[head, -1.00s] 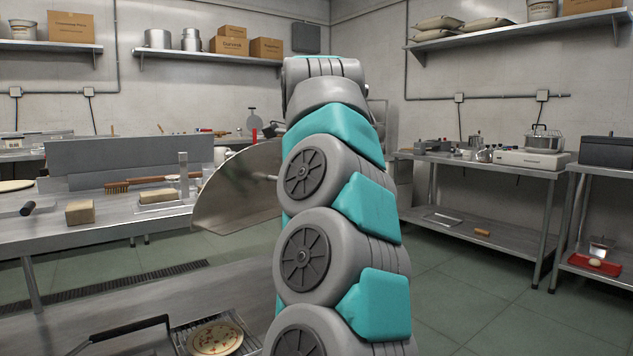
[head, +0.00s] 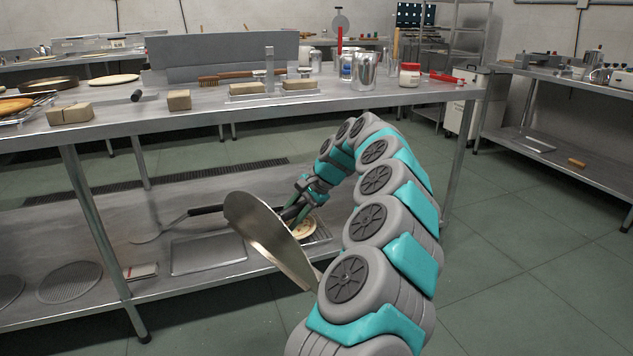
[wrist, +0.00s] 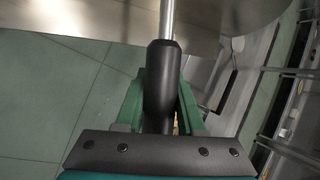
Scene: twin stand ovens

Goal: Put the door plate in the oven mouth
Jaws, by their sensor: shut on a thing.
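The door plate (head: 262,238) is a shiny steel plate with a rounded edge. In the head view it is tilted, left of my arm and in front of the bench's lower shelf. In the wrist view the plate (wrist: 80,18) spans the top, with a metal rod leading to a black handle (wrist: 163,75). My gripper (head: 298,212) is shut on that handle; its green fingers (wrist: 160,100) lie on both sides of it. The plate partly hides the gripper in the head view. I see no oven mouth in either view now.
A steel bench (head: 200,112) holds blocks, a brush, cans and a jar (head: 409,75). Its lower shelf (head: 210,285) carries a tray (head: 208,253) and a round food item (head: 303,228), close behind the plate. Another bench (head: 560,95) stands right. Floor between them is clear.

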